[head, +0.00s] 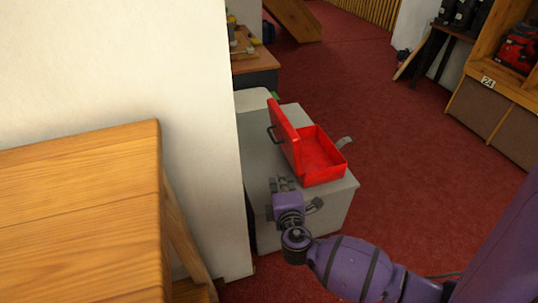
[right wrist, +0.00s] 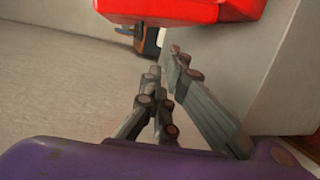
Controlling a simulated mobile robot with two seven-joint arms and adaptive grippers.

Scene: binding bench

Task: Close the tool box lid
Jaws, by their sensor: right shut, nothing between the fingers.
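The red tool box (head: 322,165) sits on top of a grey cabinet (head: 325,203). Its lid (head: 284,135) stands open, upright along the left side, with a dark handle on its outer face. The box interior looks empty. My right gripper (head: 285,183) is shut and empty, at the near left of the cabinet, in front of the lid's near end and apart from it. In the right wrist view, the gripper's fingers (right wrist: 162,78) are close together, with a red part of the tool box (right wrist: 180,9) beyond them. My left gripper is not in view.
A white wall (head: 190,100) runs close along the cabinet's left side. A wooden surface (head: 80,190) fills the near left. A workbench (head: 256,66) stands behind the cabinet. Red carpet (head: 430,170) lies open to the right, with wooden shelving (head: 500,100) at far right.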

